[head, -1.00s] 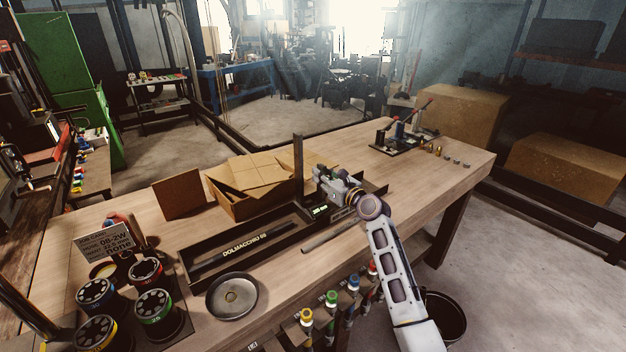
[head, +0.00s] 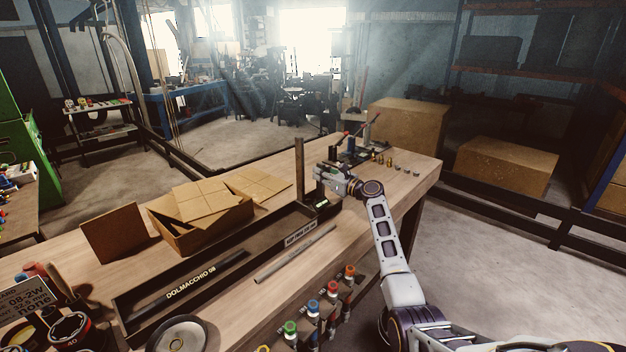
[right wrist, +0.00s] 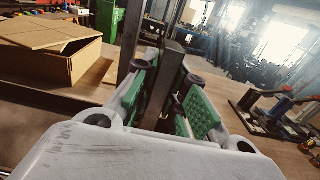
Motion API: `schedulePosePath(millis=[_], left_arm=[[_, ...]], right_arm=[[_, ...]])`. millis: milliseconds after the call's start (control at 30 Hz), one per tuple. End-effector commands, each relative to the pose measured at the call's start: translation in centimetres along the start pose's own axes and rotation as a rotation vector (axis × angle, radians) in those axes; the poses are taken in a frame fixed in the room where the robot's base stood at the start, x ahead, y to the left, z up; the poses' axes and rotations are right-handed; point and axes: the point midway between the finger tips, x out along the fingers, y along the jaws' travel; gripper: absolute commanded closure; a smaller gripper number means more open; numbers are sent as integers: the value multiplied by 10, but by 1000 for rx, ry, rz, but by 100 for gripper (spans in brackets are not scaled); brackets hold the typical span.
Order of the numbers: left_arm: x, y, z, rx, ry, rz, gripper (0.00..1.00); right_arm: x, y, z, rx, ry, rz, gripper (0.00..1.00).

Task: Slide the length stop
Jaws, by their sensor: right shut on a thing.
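The length stop, a dark upright post (head: 299,168) with a small lit green display (head: 323,203) beside its foot, stands near the far right end of the long dark trough (head: 130,306). My right gripper (head: 327,178) is at the stop, just right of the post. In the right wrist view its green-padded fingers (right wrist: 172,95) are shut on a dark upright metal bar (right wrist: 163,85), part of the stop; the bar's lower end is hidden. My left gripper is out of view.
An open cardboard box (head: 200,235) stands behind the trough. A grey rod (head: 295,255) lies in front of it. A round metal dish (head: 178,335) is at the near edge. A hand tool stand (head: 350,150) and small fittings (head: 388,161) are beyond the gripper.

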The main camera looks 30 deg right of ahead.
Motion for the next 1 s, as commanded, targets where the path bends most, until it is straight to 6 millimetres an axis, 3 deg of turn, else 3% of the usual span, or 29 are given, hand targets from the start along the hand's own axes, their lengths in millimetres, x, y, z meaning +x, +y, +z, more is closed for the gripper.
schedulePosePath(millis=[300, 767, 800, 933, 1000], left_arm=[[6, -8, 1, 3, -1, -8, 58], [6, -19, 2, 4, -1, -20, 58], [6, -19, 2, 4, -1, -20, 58], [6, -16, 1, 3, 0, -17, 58], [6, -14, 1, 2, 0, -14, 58]], right_arm=[[0, -26, 0, 2, -1, 0, 100], [0, -29, -1, 2, 1, 2, 100], [0, -28, -1, 2, 1, 2, 83], [0, -28, -1, 2, 2, 2, 66], [0, -28, -1, 1, 2, 2, 64]])
